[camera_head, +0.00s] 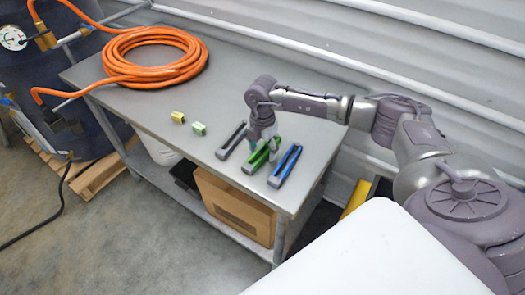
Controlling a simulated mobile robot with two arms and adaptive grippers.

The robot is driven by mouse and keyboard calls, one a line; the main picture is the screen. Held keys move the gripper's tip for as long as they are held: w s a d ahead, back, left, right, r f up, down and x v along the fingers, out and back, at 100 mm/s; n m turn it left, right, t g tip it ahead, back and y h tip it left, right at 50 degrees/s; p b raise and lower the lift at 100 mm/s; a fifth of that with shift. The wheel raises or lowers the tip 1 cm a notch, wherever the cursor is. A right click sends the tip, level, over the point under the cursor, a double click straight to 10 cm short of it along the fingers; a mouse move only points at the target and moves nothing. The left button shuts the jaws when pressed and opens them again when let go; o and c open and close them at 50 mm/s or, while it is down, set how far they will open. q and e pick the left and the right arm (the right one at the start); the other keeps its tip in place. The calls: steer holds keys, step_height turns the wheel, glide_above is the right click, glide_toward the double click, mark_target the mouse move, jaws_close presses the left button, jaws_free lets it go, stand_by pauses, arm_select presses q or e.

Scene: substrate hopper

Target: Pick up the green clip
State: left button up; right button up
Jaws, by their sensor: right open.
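The green clip (256,161) lies near the front edge of the grey metal table, between a dark grey clip (231,141) and a blue clip (285,166). My right gripper (266,147) is open and points down over the far part of the green clip, partly hiding it. Its fingertips are very close to the clip; I cannot tell whether they touch it. My left gripper is out of view.
A small yellow piece (178,117) and a pale green piece (198,129) sit left of the clips. A coiled orange hose (150,73) lies at the table's far left. A cardboard box (235,207) stands on the shelf below. The tabletop (230,85) behind the clips is bare.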

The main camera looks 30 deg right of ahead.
steer(key=c, duration=1.2)
steer(key=shift+r, duration=0.1)
